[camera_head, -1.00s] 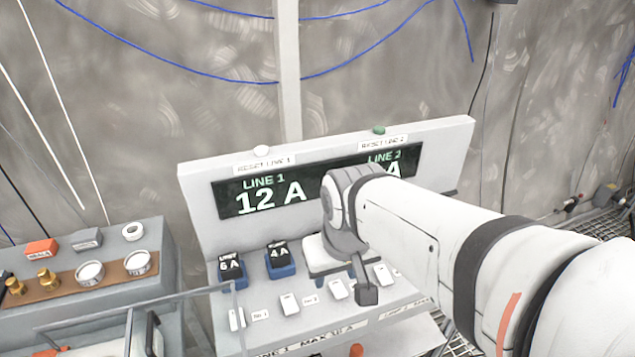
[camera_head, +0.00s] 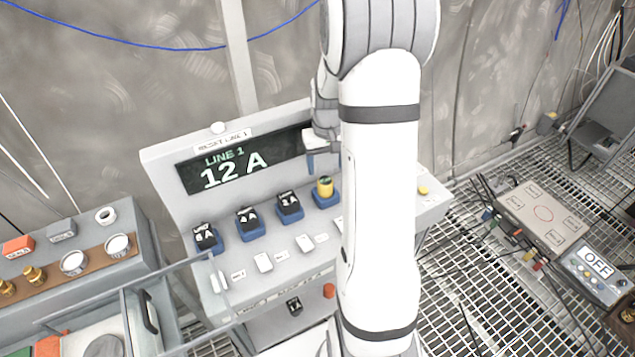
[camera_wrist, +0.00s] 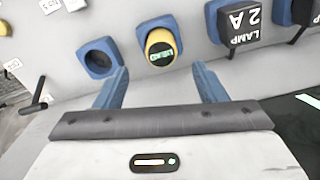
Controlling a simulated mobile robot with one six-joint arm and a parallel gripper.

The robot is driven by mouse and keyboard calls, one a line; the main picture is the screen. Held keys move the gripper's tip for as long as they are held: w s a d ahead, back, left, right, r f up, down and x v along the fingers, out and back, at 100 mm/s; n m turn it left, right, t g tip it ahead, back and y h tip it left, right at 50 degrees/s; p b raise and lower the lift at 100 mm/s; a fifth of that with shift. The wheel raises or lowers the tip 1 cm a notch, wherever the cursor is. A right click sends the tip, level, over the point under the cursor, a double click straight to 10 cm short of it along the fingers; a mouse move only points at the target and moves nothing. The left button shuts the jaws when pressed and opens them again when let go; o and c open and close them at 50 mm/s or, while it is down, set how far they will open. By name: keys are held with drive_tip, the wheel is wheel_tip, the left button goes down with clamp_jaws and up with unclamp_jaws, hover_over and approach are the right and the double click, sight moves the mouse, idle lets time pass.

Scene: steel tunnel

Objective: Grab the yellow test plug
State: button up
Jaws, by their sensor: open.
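The yellow test plug (camera_head: 325,187) sits upright in a blue socket on the panel's sloping shelf, right of several black plugs. In the wrist view the yellow plug (camera_wrist: 161,47) shows its dark labelled end, inside its blue socket. My gripper (camera_wrist: 160,82) is open, with its two blue fingers apart, one on each side of the plug's line. The plug lies beyond the fingertips, and nothing is between them. In the head view my gripper (camera_head: 311,162) is above and just left of the plug, partly hidden by my arm.
A black plug marked LAMP 2 A (camera_wrist: 239,22) is to the right of the yellow one in the wrist view. An empty blue socket (camera_wrist: 99,57) is to its left. White switches (camera_head: 263,262) line the shelf front. The LINE 1 display (camera_head: 235,170) reads 12 A.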

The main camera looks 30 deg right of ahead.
sight(325, 180)
drive_tip(key=shift+a+f+p, duration=0.1)
drive_tip(key=shift+f+p, duration=1)
drive_tip(key=shift+f, duration=2.85)
drive_tip(key=shift+c, duration=0.4)
drive_tip(key=c, duration=1.1)
drive_tip(key=shift+r, duration=0.1)
